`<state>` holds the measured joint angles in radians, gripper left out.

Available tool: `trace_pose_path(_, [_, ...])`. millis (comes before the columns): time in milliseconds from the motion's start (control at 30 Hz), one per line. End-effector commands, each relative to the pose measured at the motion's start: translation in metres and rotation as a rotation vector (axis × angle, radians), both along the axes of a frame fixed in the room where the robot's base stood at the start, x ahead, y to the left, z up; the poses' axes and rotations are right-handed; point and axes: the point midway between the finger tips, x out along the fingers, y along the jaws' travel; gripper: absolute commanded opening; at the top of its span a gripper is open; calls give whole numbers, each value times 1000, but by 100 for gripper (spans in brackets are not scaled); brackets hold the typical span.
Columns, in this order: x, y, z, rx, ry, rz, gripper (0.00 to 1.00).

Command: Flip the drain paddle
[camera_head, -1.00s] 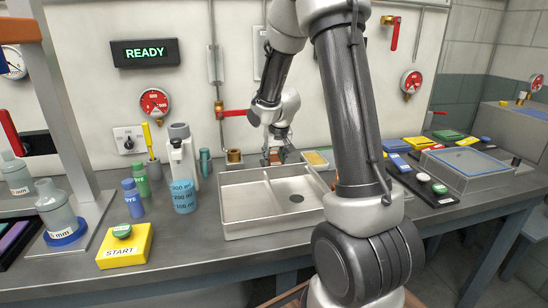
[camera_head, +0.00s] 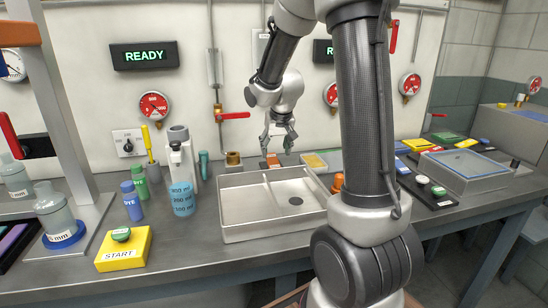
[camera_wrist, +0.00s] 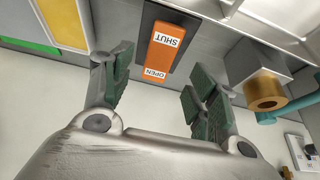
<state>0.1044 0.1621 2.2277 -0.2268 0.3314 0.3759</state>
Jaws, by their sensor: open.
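The drain paddle (camera_wrist: 166,50) is an orange rocker in a dark frame, with the words SHUT and OPEN on its face. In the head view the orange paddle (camera_head: 273,160) sits behind the back rim of the steel sink (camera_head: 232,232). My gripper (camera_head: 279,148) is open and empty, just above the paddle. In the wrist view the green-padded fingers of my gripper (camera_wrist: 158,88) are spread, with the paddle ahead between them. I see no contact. Which way the paddle is tilted is hard to tell.
A brass fitting (camera_head: 233,158) stands left of the paddle and a yellow-topped tray (camera_head: 314,160) stands right of it. Bottles, a blue beaker (camera_head: 183,198) and a yellow START button box (camera_head: 124,248) are left of the sink. A red-handled valve (camera_head: 232,116) is on the wall.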

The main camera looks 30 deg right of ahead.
Motion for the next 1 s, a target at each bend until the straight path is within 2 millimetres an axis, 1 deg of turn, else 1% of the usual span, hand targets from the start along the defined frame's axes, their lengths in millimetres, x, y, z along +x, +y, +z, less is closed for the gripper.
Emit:
trace_pose_path(33, [-4, 1, 12, -2, -6, 1, 59])
trace_pose_path(100, [-10, 3, 24, 0, -4, 0, 59])
trace_pose_path(200, [-16, 4, 38, -1, -3, 1, 59])
trace_pose_path(333, [-21, 6, 48, -1, -1, 1, 59])
trace_pose_path(467, [-23, 6, 51, 0, 0, 1, 59])
trace_pose_path(933, [-23, 6, 50, -5, 3, 10, 59])
trace_pose_path(1000, [-31, 6, 46, -14, 41, 33, 59])
